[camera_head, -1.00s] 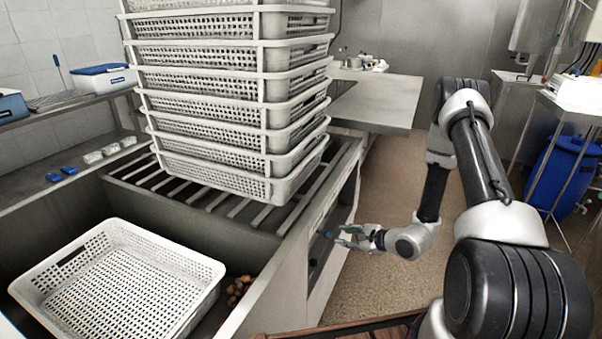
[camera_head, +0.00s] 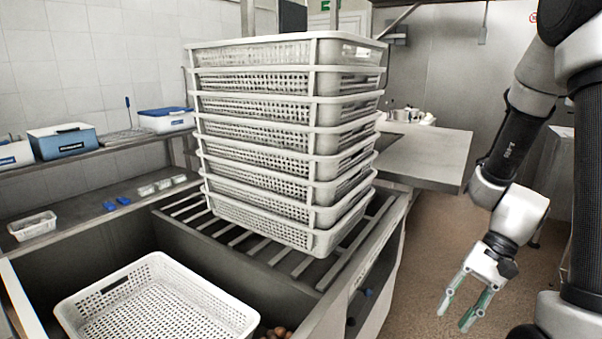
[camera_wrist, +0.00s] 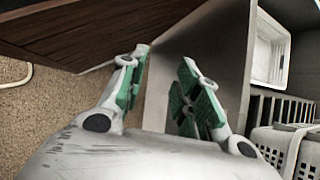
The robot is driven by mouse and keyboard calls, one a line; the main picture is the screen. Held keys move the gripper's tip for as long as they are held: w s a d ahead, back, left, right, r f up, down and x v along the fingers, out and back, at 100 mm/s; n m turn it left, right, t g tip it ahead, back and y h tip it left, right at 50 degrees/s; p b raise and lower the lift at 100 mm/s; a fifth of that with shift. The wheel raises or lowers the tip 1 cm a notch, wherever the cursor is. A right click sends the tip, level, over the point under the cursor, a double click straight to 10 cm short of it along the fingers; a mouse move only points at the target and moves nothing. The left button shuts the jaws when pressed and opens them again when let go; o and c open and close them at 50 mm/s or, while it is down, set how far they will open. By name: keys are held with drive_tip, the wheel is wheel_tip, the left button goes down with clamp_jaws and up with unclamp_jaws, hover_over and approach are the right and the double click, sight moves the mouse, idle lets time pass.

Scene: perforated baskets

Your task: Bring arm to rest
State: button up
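My gripper (camera_head: 466,304) hangs at the right of the head view, over the floor and clear of the counter. Its two green-padded fingers point down and are spread apart, with nothing between them. In the wrist view my gripper (camera_wrist: 160,88) is also open and empty, with a grey metal side panel beyond the fingers. My arm is folded along the right edge of the head view.
A tall stack of white perforated baskets (camera_head: 255,165) stands on a slatted rack (camera_head: 185,207). An empty white basket (camera_head: 75,318) sits in the sink at lower left, beside brown round items (camera_head: 275,332). Floor (camera_head: 425,270) is free around my gripper.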

drive_tip(key=s+d+r+n+t+h, duration=0.2)
drive_tip(key=r+n+t+h, duration=0.1)
drive_tip(key=r, duration=0.7)
drive_tip(key=s+d+r+n+t+h, duration=0.2)
drive_tip(key=d+r+n+t+h, duration=0.1)
drive_tip(key=r, duration=0.7)
drive_tip(key=shift+d+r+n+t+h, duration=0.25)
drive_tip(key=shift+n+t+h, duration=0.25)
drive_tip(key=shift+t, duration=0.4)
